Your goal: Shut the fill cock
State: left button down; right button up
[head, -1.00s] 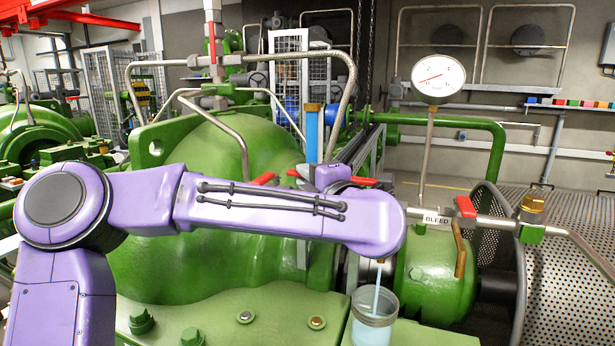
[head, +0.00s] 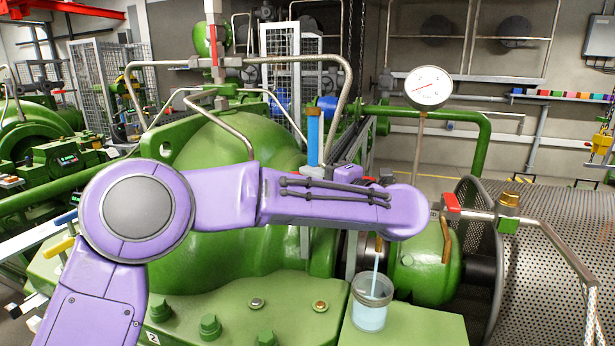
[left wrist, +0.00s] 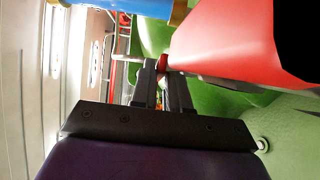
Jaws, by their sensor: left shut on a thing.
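My left arm crosses the middle of the head view and hides most of the cock pipework behind it. My left gripper (left wrist: 152,85) shows in the left wrist view with its dark fingers close together on a small red part, apparently a lever handle. A large red piece (left wrist: 235,40) fills the upper right there, very close to the camera. In the head view a bit of red lever (head: 368,179) shows just above my forearm. A blue column with a brass cap (head: 314,140) stands behind the arm. Which lever is the fill cock cannot be read. My right gripper is out of view.
A second red lever (head: 452,202) sits on the pipe right of my forearm, near a brass cap (head: 508,199). A pressure gauge (head: 428,88) stands above. A clear cup with pale blue liquid (head: 369,312) stands below. The green pump casing (head: 215,150) fills the left.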

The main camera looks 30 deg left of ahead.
pick_arm(q)
jog(key=c, duration=1.5)
grip_release()
jog(key=shift+d, duration=0.15)
jog(key=b+v, duration=0.2)
jog(key=v, duration=0.5)
jog(key=shift+s+d, duration=0.1)
jog(key=shift+d, duration=0.15)
